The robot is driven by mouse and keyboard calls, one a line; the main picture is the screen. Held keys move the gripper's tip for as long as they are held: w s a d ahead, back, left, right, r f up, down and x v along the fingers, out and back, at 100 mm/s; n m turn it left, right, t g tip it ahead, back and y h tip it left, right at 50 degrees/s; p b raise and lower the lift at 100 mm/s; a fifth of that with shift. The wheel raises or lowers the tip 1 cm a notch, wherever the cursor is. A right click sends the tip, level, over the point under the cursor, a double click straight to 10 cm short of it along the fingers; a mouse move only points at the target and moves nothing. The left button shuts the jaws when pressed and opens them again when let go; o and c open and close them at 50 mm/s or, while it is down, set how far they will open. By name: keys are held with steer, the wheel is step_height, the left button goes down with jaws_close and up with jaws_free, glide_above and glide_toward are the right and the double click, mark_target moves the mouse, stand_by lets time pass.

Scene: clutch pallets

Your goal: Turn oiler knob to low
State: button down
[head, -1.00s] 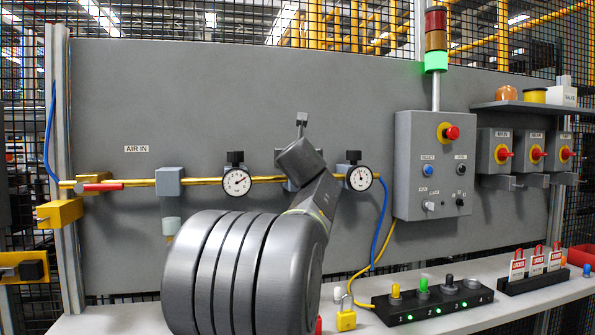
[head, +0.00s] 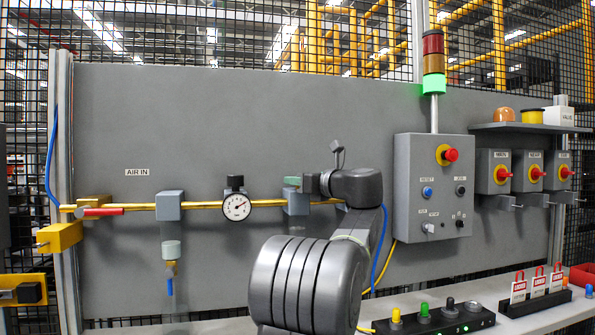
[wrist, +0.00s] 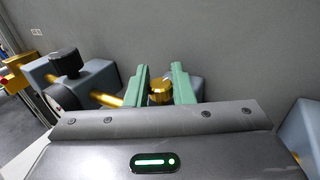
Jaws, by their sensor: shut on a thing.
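The oiler (head: 296,205) is a grey-blue block on the brass air pipe, right of the first gauge in the head view. Its brass knob (wrist: 160,92) stands on top of the block in the wrist view. My gripper (wrist: 158,86) has green fingers, one on each side of the knob, and is shut on it. In the head view my gripper (head: 292,182) reaches in from the right, at the top of the oiler. The knob cannot be made out there. Any low marking is not readable.
A pressure gauge (head: 236,207) with a black knob (head: 235,182) is left of the oiler. A grey block (head: 169,206) and a red-handled valve (head: 102,211) are farther left. The control box (head: 433,188) is to the right. My arm hides the pipe's right end.

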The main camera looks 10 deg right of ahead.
steer(key=shift+n+g+y+p, duration=1.4)
steer(key=shift+n+y+p, duration=0.15)
steer(key=shift+y, duration=0.35)
steer(key=shift+g, duration=0.3)
steer(key=c, duration=1.3)
jaws_free()
steer(key=shift+d, duration=0.1)
steer(key=v, duration=1.3)
steer(key=shift+s+d+f, duration=0.2)
steer(key=shift+s+d, duration=0.05)
steer(key=shift+d, duration=0.05)
steer(key=shift+a, duration=0.1)
